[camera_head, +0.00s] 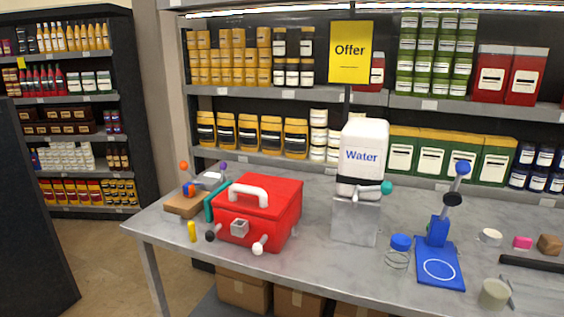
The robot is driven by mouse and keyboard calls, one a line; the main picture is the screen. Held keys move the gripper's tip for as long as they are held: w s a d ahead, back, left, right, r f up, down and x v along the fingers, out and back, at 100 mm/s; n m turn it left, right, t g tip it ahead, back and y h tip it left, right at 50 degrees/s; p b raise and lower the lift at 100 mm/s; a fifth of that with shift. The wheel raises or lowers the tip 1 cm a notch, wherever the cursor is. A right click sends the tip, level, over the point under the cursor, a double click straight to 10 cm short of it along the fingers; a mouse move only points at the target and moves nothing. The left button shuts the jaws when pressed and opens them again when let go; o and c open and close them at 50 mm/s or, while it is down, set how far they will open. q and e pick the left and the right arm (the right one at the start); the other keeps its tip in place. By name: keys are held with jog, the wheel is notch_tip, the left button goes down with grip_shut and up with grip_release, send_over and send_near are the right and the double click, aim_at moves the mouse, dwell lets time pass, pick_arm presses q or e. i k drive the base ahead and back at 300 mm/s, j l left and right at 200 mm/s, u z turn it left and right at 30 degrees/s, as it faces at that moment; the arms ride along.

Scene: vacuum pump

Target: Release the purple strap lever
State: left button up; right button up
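A small purple knob (223,167), which looks like the end of the purple strap lever, sticks up behind the left side of the red box (258,211). Its lower part is hidden by the box, so I cannot tell how the lever is set. Near it a wooden block (184,205) carries small blue and white parts, and a lever with an orange knob (183,165) rises there. Neither of my grippers is in view.
The red box has a white handle on top. A water container (362,157) sits on a grey stand (355,220). A blue pump-like device (438,262), a blue-lidded jar (400,243) and a yellow piece (192,231) are on the grey table (320,278). Stocked shelves stand behind.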

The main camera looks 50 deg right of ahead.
aim_at(223, 166)
jog(key=z, duration=1.7)
jog(key=i+j+z, duration=0.2)
jog(key=z, duration=0.15)
jog(key=i+j+z, duration=0.1)
jog(key=j+z, duration=0.2)
jog(key=j, duration=0.15)
jog(key=i+j+z, duration=0.1)
jog(key=j+z, duration=0.25)
jog(key=i+j, duration=0.1)
jog(key=j, duration=0.55)
jog(key=i+j+z, duration=0.15)
jog(key=j, duration=1.1)
